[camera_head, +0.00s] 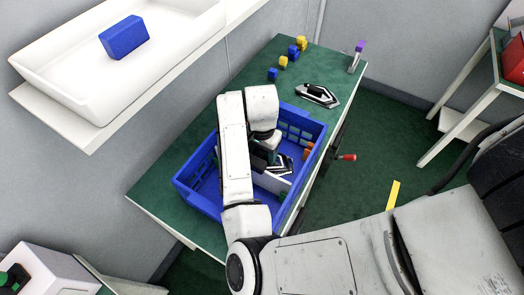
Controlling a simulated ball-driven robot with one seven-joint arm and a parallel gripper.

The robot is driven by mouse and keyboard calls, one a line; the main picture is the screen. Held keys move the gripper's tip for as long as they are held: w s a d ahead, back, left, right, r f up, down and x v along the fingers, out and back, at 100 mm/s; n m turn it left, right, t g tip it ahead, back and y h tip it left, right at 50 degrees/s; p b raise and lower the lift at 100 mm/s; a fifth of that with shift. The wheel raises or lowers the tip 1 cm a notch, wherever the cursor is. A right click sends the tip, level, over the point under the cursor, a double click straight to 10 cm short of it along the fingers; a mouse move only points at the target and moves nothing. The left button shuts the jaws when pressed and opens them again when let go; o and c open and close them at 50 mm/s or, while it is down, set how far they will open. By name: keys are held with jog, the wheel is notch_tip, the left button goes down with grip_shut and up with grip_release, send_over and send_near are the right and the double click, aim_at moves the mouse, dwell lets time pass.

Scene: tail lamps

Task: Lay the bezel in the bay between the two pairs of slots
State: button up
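A black and silver bezel-like piece (317,95) lies flat on the green table, behind and to the right of the blue crate (187,195). A similar dark and silver piece (283,166) shows in the crate, close to my gripper (264,160). My gripper points down into the crate. My arm covers much of it, and its fingertips are too small and hidden to tell if they are open or touching that piece. A white divider (271,182) stands in the crate beside it. I cannot make out the slots or the bay clearly.
Small blue and yellow blocks (283,62) and a purple-topped item (358,55) stand at the table's far end. Orange pieces (308,150) sit at the crate's right wall. A red-handled clamp (347,157) juts from the right edge. A shelf tray (60,60) holds a blue block.

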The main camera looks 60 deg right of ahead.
jog(key=o, duration=0.5)
jog(key=shift+o, duration=0.2)
jog(key=shift+r, duration=0.1)
notch_tip(320, 180, up, 11)
jog(key=shift+f, duration=0.2)
